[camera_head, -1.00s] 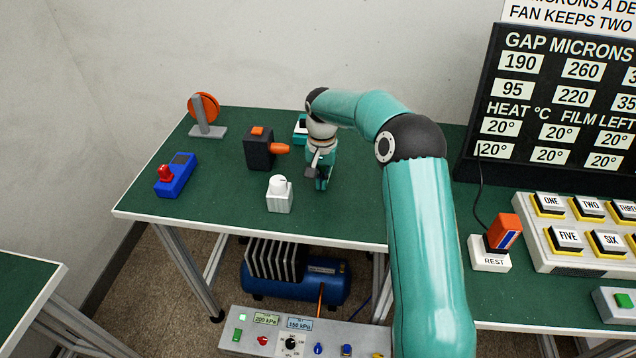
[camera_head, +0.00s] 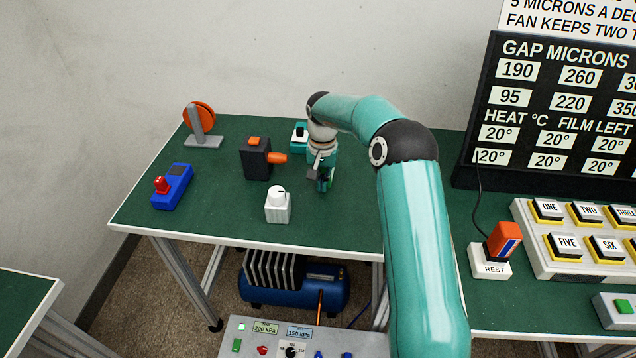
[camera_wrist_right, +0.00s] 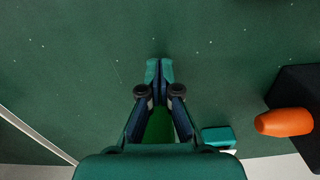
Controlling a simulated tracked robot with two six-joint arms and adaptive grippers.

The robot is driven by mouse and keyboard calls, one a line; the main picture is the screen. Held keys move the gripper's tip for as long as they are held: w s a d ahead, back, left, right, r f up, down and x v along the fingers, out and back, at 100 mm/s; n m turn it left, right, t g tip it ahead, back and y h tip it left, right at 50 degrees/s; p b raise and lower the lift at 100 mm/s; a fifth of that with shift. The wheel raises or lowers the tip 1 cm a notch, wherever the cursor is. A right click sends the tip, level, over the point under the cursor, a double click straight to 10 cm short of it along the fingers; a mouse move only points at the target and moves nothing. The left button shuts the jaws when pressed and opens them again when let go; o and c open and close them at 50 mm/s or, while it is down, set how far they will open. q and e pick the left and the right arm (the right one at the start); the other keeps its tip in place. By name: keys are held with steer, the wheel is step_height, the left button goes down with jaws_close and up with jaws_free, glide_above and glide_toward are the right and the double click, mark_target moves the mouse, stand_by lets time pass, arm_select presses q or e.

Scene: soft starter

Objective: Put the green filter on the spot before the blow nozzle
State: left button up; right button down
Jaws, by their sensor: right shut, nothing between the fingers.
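The blow nozzle is an orange tip (camera_head: 277,158) on a black block, pointing right; it also shows at the right of the right wrist view (camera_wrist_right: 285,122). My right gripper (camera_head: 323,184) is right of the nozzle and nearer the table front, apart from it. In the wrist view its fingertips (camera_wrist_right: 159,71) meet, with nothing held. A bright green patch (camera_wrist_right: 159,126) shows between the finger links; I cannot tell whether it is the green filter, and no filter is clear elsewhere. The spot before the nozzle cannot be made out. My left gripper is out of view.
A teal box (camera_head: 299,138) stands behind the nozzle's tip, close to my right wrist. A white knobbed box (camera_head: 278,209), a blue box (camera_head: 173,188) with a red top and an orange wheel (camera_head: 199,118) stand on the green table (camera_head: 225,222). The front right of this table is bare.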

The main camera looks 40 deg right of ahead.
mark_target(317, 203)
steer(key=a+b, duration=0.1)
steer(key=s+a, duration=0.1)
steer(key=a+b, duration=0.1)
steer(key=shift+s+a+f+b, duration=0.1)
steer(key=shift+s+a+b, duration=0.2)
steer(key=shift+a+b, duration=0.05)
step_height(317, 203, up, 10)
steer(key=shift+r+p, duration=0.25)
steer(key=shift+p, duration=0.05)
